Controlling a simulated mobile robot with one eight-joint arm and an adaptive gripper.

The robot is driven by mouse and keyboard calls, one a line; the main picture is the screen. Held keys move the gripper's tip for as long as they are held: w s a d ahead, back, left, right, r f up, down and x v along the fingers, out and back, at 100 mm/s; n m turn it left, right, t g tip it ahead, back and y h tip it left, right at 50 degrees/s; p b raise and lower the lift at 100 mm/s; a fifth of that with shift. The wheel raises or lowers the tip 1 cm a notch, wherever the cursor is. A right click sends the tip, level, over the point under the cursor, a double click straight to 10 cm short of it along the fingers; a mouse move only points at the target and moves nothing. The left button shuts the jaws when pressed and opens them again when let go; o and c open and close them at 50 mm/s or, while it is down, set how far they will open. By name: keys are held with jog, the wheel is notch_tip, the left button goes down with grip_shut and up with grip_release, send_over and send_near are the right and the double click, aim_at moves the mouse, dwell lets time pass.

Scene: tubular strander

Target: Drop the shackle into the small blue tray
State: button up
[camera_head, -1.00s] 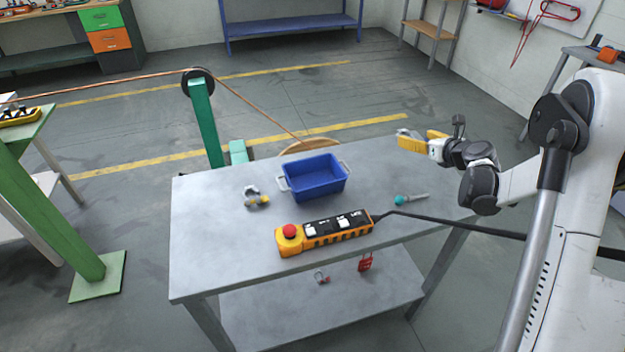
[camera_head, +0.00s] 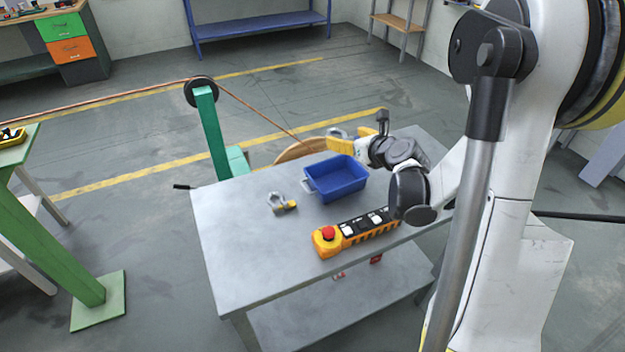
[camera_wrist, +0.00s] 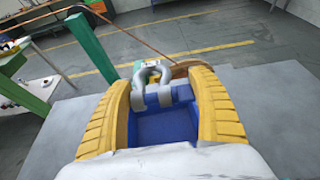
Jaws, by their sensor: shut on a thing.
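My gripper (camera_head: 342,142) has yellow fingers and is shut on a grey shackle. In the wrist view the shackle (camera_wrist: 152,82) sits between the far ends of the fingers, its rounded bow pointing up and away. In the head view the held shackle (camera_head: 337,132) shows small at the fingertips. The small blue tray (camera_head: 342,192) stands on the grey table, with light handles at its ends. My gripper is above its far side, apart from it. In the wrist view the tray (camera_wrist: 165,125) shows between and beneath the fingers, and looks empty where visible.
A second shackle with a yellow pin (camera_head: 282,204) lies on the table (camera_head: 250,260) left of the tray. A yellow-and-black control pendant with a red button (camera_head: 328,233) lies in front. A green post (camera_head: 210,130) stands behind the table. The table's left part is clear.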

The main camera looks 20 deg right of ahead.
notch_tip(320, 180, down, 6)
jog(key=b, duration=0.4)
jog(key=shift+s+d, duration=0.1)
jog(key=shift+d, duration=0.05)
jog(key=shift+r, duration=0.1)
jog(key=o, duration=1.5)
jog(key=v, duration=1.2)
